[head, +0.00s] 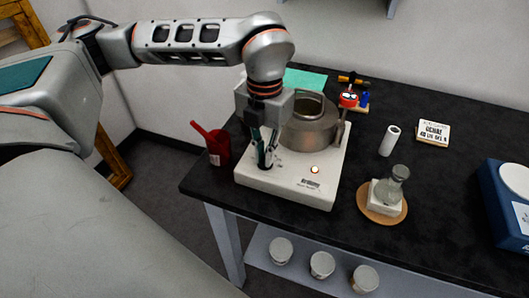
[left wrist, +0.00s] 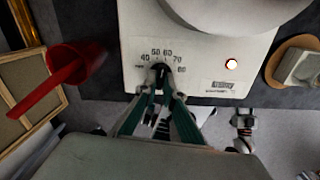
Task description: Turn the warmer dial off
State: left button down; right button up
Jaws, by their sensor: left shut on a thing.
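The warmer (head: 292,188) is a white box on the black table with a metal pot (head: 312,132) on top. A small lamp (head: 315,170) glows on its top face, and it also shows lit in the left wrist view (left wrist: 231,64). The dial (left wrist: 160,72) is a small black knob below an arc of numbers near the front edge. My left gripper (head: 265,160) points down at the dial, and in the left wrist view its fingers (left wrist: 160,92) are shut on it, hiding part of it. My right gripper is in neither view.
A red can with a long spout (head: 218,147) stands left of the warmer. A glass flask (head: 395,180) on a white block and a round wooden board (head: 382,212) is to the right. A white cylinder (head: 389,141) and a blue device (head: 505,200) are farther right.

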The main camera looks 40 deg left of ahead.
pick_arm(q)
jog(key=n, duration=0.5)
jog(key=shift+d, duration=0.1)
jog(key=n, duration=0.5)
jog(key=shift+n, duration=0.4)
jog(key=n, duration=0.5)
jog(key=shift+w+n, duration=0.15)
jog(key=shift+n, duration=0.45)
jog(key=c, duration=2.2)
grip_release()
jog(key=shift+o, duration=0.2)
notch_tip(320, 180, up, 12)
